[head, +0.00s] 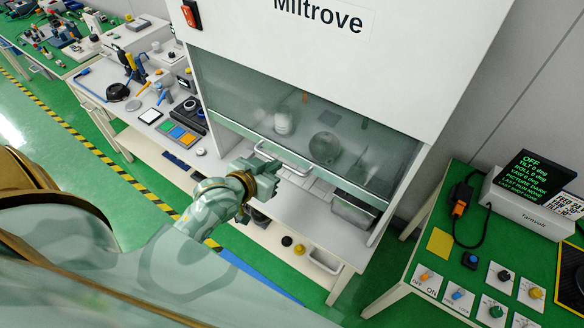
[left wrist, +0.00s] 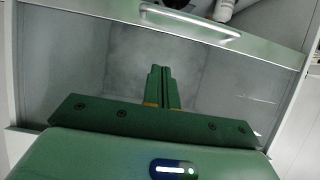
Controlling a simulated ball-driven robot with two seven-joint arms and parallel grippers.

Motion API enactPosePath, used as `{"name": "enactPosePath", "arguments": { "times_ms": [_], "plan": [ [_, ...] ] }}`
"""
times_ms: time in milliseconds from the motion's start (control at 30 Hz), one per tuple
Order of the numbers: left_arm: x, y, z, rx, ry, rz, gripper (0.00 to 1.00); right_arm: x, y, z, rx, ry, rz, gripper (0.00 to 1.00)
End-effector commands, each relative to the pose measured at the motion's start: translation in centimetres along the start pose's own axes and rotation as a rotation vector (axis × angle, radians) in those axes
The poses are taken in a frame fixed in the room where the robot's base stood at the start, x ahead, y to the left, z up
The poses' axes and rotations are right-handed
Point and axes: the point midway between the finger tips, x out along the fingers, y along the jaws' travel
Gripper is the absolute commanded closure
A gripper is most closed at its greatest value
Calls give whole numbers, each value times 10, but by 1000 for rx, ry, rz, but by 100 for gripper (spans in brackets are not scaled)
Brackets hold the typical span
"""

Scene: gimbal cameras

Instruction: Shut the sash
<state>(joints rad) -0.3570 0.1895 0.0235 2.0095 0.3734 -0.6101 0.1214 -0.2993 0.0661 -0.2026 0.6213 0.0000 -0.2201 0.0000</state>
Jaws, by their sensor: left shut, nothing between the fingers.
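The sash (head: 300,120) is a clear glass panel in the front of the white cabinet marked "Miltrove". Its bottom rail carries a pale bar handle (head: 283,158), which also shows at the top of the left wrist view (left wrist: 190,22). The rail hangs above the grey worktop, with a gap below it. My left gripper (head: 270,167) is in front of the sash, close to the left end of the handle. Its fingers (left wrist: 161,85) are shut and empty, pointing towards the rail; I cannot tell whether they touch it. My right gripper is not in view.
Behind the glass stand a white container (head: 283,122) and a round dark object (head: 324,147). A bench with tools (head: 160,100) is on the left. A table with a control box (head: 530,205) and switch cards is on the right. Green floor lies at the left.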

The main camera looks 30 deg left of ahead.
Motion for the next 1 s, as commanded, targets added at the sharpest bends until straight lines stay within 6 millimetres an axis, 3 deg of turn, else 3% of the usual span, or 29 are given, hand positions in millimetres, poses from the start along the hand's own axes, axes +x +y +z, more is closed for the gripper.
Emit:
{"name": "enactPosePath", "arguments": {
  "times_ms": [400, 667, 1000],
  "plan": [
    [84, 1, 6, 1, -3, 1, 100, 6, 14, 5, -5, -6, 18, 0],
    [89, 0, 35, 2, 0, 0, 100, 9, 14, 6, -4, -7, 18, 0],
    [90, 0, 38, 2, 2, 0, 100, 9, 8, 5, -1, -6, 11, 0]
  ]
}}
